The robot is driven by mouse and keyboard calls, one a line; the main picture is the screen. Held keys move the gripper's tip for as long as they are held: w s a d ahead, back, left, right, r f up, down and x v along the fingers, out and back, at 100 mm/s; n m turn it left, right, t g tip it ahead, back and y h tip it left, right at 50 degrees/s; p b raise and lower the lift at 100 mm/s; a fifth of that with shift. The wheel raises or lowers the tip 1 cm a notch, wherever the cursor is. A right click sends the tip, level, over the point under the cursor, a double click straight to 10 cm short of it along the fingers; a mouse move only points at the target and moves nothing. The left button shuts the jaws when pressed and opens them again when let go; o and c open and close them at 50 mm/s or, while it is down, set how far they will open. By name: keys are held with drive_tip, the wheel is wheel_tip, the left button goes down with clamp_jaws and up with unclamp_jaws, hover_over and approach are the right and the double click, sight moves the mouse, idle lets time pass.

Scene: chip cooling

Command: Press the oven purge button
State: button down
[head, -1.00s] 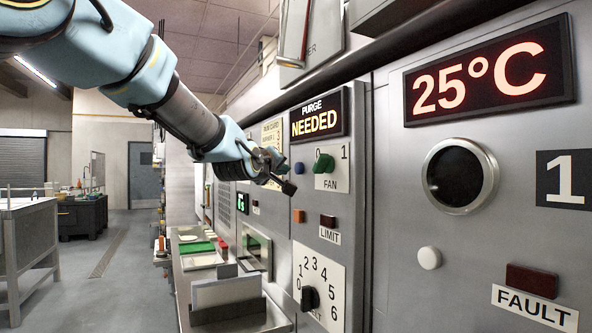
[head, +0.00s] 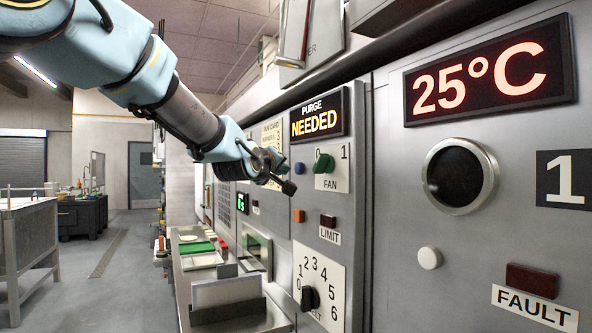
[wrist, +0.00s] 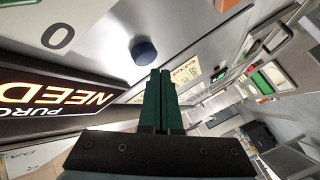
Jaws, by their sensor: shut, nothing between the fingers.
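The purge display (head: 319,115) on the grey panel reads "PURGE NEEDED" in the head view; it also shows rotated in the wrist view (wrist: 55,95). A round blue button (head: 298,168) sits below the display, left of the green fan knob (head: 324,163). In the wrist view the blue button (wrist: 144,51) is just beyond the fingertips, slightly to their left. My gripper (head: 290,187) is shut and empty in front of the panel, below and left of the blue button in the head view. Its dark green fingers (wrist: 160,75) appear apart from the button.
An orange button (head: 298,216), a limit light (head: 328,221) and a numbered dial (head: 310,298) are lower on the panel. A 25°C display (head: 490,72) and a white button (head: 429,258) are at right. A steel counter holds a green tray (head: 197,247).

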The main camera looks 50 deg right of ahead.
drive_tip(key=shift+d, duration=0.15)
drive_tip(key=shift+s+d, duration=0.15)
drive_tip(key=shift+d, duration=0.1)
drive_tip(key=shift+s+d, duration=0.15)
drive_tip(key=shift+d, duration=0.3)
idle(0.9)
drive_tip(key=shift+a, duration=0.1)
idle(0.3)
drive_tip(key=shift+w+a+b, duration=0.25)
drive_tip(key=shift+a+b, duration=0.45)
drive_tip(key=shift+b, duration=0.2)
drive_tip(key=shift+w+a, duration=0.1)
